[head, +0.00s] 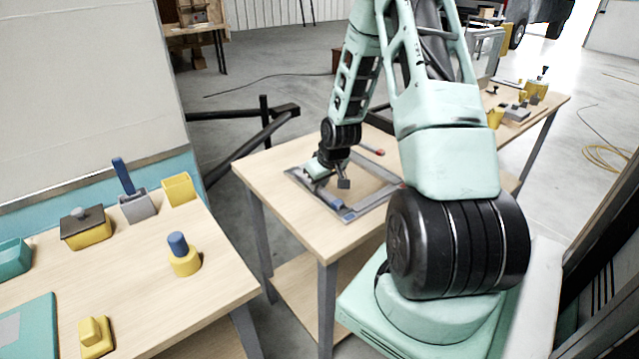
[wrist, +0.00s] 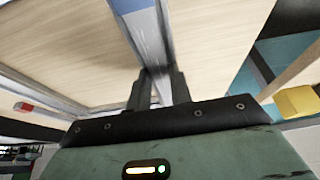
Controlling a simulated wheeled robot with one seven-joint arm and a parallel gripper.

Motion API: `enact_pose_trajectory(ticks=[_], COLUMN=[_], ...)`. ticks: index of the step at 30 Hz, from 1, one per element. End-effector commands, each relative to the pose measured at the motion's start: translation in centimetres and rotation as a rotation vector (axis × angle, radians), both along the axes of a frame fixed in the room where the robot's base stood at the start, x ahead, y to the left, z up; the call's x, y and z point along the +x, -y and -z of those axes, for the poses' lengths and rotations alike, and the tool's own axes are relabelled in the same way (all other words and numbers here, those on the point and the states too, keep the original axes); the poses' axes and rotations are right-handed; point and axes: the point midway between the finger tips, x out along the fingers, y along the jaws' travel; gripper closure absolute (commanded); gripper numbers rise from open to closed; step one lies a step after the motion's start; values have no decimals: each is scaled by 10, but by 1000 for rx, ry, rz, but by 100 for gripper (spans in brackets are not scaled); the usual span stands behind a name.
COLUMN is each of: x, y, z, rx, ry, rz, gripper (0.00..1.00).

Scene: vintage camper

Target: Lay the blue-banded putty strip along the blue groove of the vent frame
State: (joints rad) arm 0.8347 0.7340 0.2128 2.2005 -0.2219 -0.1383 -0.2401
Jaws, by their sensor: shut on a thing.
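The grey vent frame (head: 374,207) lies flat on the middle table, around a bare wooden area. Blue marking (head: 337,204) shows on its left side near the front corner. My gripper (head: 320,171) is low over the far-left part of the frame, jaws pointing down. In the wrist view my gripper (wrist: 160,88) is shut on a narrow grey piece, apparently the blue-banded putty strip (wrist: 159,84). A grey bar with a blue stretch (wrist: 130,6) runs away from the jaws. Strip and frame side overlap there, so I cannot tell whether they touch.
A small dark block (head: 344,184) shows beside my gripper. The left table holds yellow containers (head: 180,189) and a blue-topped yellow piece (head: 184,257).

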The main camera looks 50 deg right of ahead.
Motion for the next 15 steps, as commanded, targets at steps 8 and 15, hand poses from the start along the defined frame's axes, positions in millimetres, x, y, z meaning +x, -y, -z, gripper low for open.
enact_pose_trajectory(ticks=[8, 15], x=[0, -8], y=[0, -2], z=[-1, -23], rx=[0, 1], ry=[0, -1], rz=[0, 1], gripper=[60, 54])
